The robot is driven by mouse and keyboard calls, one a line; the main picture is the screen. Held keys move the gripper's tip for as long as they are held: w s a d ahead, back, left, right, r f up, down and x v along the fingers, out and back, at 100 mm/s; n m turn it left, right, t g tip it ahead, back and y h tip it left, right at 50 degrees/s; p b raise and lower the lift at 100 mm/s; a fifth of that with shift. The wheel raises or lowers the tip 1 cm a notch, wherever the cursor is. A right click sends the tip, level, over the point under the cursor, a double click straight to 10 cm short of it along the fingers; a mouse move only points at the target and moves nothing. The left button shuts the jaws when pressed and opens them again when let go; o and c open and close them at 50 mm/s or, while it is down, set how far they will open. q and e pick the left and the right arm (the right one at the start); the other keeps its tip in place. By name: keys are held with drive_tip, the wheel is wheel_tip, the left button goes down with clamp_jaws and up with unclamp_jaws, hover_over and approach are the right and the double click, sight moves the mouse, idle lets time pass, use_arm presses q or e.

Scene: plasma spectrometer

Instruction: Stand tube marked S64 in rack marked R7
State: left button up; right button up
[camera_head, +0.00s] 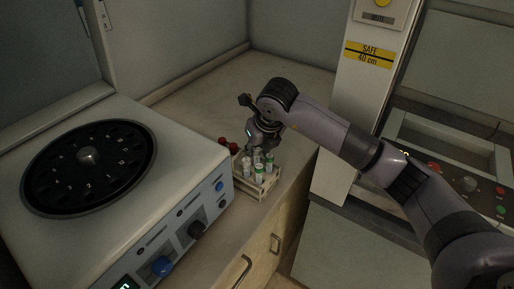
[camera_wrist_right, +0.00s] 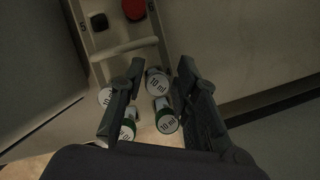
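Several white-capped tubes (camera_head: 247,168) stand in a small pale rack (camera_head: 264,192) on the counter in the head view. Some have green bands. In the right wrist view their caps read "10 ml" (camera_wrist_right: 156,80). No S64 or R7 mark is readable. My right gripper (camera_head: 264,141) points down over the back of the rack. In the right wrist view its two fingers (camera_wrist_right: 161,75) are spread, with caps between and below them. One cap lies near the fingertips; I cannot tell whether they touch it. My left gripper is not in view.
Red-topped items (camera_head: 223,142) stand behind the rack; red (camera_wrist_right: 134,9) and black (camera_wrist_right: 99,22) tops show in the right wrist view. The machine with a round numbered carousel (camera_head: 89,168) is close on the left. A white post (camera_head: 349,130) stands right. The counter behind is clear.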

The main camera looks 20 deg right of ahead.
drive_tip(key=shift+o, duration=0.9)
